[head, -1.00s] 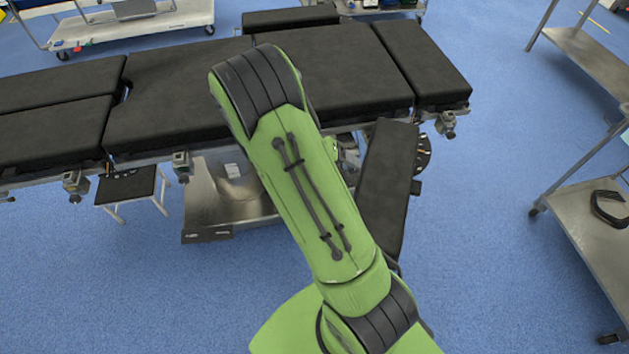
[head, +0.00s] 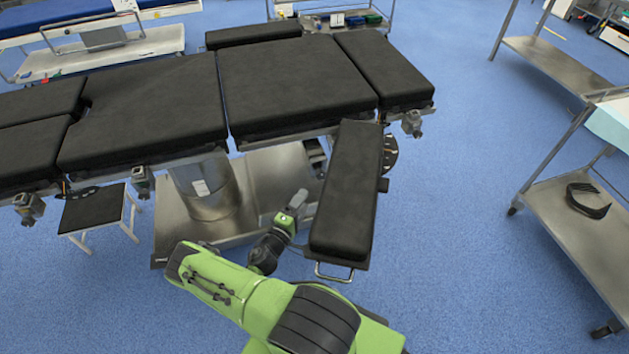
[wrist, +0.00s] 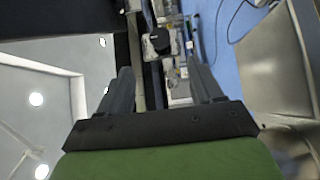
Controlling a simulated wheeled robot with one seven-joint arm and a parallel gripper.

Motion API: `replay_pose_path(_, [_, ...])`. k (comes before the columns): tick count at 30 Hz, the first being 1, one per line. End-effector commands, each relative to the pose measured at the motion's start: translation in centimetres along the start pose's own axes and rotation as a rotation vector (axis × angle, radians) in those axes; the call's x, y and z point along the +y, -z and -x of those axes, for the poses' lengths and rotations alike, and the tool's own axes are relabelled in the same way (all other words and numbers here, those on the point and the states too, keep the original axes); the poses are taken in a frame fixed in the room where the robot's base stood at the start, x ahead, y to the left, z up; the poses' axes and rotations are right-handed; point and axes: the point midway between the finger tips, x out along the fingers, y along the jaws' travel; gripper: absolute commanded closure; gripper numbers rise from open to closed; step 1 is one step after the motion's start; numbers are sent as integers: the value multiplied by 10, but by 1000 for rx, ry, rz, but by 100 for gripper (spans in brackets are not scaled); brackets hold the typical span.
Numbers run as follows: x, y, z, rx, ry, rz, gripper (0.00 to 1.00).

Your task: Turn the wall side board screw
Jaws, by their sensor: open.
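The padded black side board (head: 345,190) sticks out from the near edge of the operating table (head: 290,80) toward me, with a metal handle at its near end. In the wrist view, a dark knob-like screw (wrist: 159,42) on a metal clamp shows ahead, in line with the gap between my fingers and apart from them. I cannot tell which clamp in the head view it belongs to. My gripper (wrist: 160,78) is open and empty. In the head view my gripper (head: 296,203) is low, just left of the side board, and its fingers are hard to make out.
Metal clamps sit along the near rail, one at the far left (head: 30,208) and one at the right end (head: 412,123). A small black stool (head: 93,210) stands at the left. A steel cart (head: 565,220) stands at the right. Blue floor lies clear between cart and board.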

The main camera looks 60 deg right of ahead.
Motion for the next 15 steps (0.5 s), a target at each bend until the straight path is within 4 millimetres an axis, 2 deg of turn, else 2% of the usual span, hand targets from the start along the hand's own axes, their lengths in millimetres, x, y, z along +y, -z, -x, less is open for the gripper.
replay_pose_path(1, [-3, -2, -14, -6, -2, -3, 35])
replay_pose_path(9, [-3, -1, -81, -5, -1, -4, 35])
replay_pose_path(15, [-2, -1, -113, -3, 0, -1, 35])
